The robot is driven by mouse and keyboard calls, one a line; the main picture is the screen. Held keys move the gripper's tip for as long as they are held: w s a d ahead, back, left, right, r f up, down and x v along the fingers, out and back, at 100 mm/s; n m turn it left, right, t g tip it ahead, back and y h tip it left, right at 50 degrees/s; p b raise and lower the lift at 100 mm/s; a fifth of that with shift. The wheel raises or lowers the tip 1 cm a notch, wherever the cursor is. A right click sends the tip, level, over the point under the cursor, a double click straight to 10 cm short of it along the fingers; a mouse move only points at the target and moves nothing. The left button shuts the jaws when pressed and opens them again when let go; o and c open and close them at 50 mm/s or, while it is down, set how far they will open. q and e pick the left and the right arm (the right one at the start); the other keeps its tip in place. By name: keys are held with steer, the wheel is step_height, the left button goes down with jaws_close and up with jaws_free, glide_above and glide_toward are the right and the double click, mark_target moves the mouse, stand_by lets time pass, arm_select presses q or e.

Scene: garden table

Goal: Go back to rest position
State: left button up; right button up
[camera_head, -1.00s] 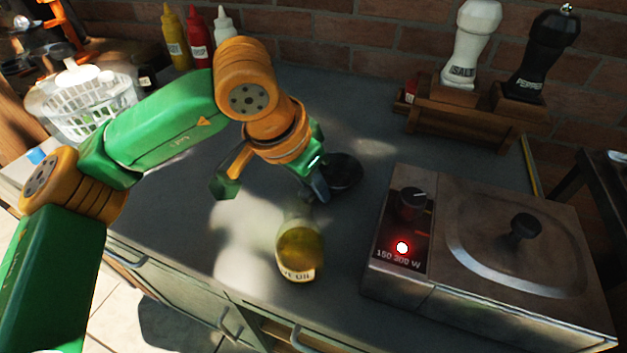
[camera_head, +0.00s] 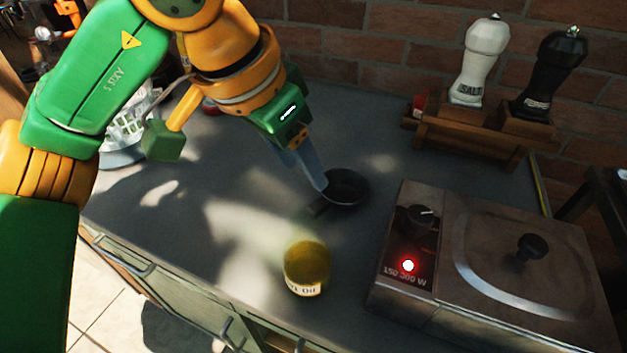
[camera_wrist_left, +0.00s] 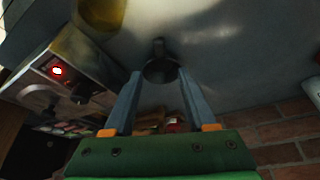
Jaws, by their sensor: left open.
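My left gripper (camera_head: 308,172) is raised over the grey worktop (camera_head: 240,255). In the head view its fingers overlap the left rim of a small black pan (camera_head: 346,187). In the left wrist view the two fingers (camera_wrist_left: 158,92) are apart, with the pan (camera_wrist_left: 160,71) showing between them and nothing held. An olive oil container (camera_head: 306,266) stands in front of the pan, clear of the gripper. It also shows in the left wrist view (camera_wrist_left: 102,12). My right gripper is not in view.
A grill box (camera_head: 500,250) with a knob and lit red light stands at the right. Salt (camera_head: 480,62) and pepper (camera_head: 546,75) mills stand on a wooden rack at the back. A white basket (camera_head: 125,125) is partly behind my left arm. The front-left worktop is clear.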

arm_select(q)
steer(key=shift+v, duration=0.75)
